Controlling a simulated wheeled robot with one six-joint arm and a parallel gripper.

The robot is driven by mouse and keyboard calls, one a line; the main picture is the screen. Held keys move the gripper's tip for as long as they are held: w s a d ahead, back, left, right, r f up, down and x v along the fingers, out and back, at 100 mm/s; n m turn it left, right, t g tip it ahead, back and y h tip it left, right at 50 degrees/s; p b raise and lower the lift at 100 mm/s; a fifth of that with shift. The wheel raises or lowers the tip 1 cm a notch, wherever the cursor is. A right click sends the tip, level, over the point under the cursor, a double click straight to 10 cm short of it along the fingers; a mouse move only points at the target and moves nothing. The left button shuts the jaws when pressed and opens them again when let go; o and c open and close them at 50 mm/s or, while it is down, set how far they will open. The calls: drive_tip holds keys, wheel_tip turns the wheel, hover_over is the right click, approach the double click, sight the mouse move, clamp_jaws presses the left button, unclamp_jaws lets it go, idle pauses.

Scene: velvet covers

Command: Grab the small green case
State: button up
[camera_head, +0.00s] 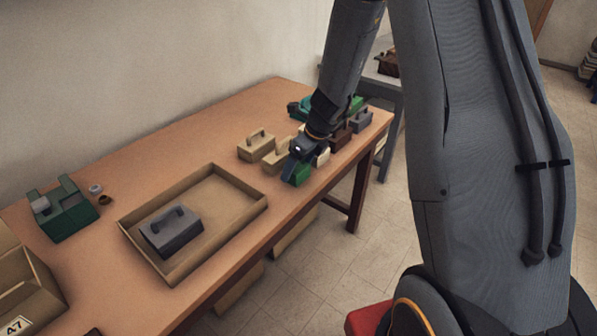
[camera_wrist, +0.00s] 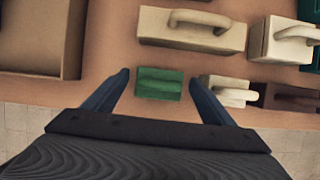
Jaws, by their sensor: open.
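The small green case (camera_wrist: 159,83) lies on the table between the two fingers of my gripper (camera_wrist: 158,90) in the wrist view. A gap shows between the case and each finger. In the head view the small green case (camera_head: 302,173) shows beside my gripper (camera_head: 291,172), which hides part of it. My gripper is open and low over the table near its front edge. A small cream case (camera_wrist: 228,90) stands close to the right finger.
Larger beige cases (camera_wrist: 190,30) stand just beyond the green one. A tray (camera_head: 245,207) holding a grey case (camera_head: 172,232) lies to the left. A green tape dispenser (camera_head: 68,212) stands farther left. More cases crowd the right.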

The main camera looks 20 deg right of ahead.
drive_tip(key=shift+w+a+f, duration=0.15)
drive_tip(key=shift+w+f, duration=0.1)
drive_tip(key=shift+f, duration=0.4)
drive_tip(key=c, duration=1.1)
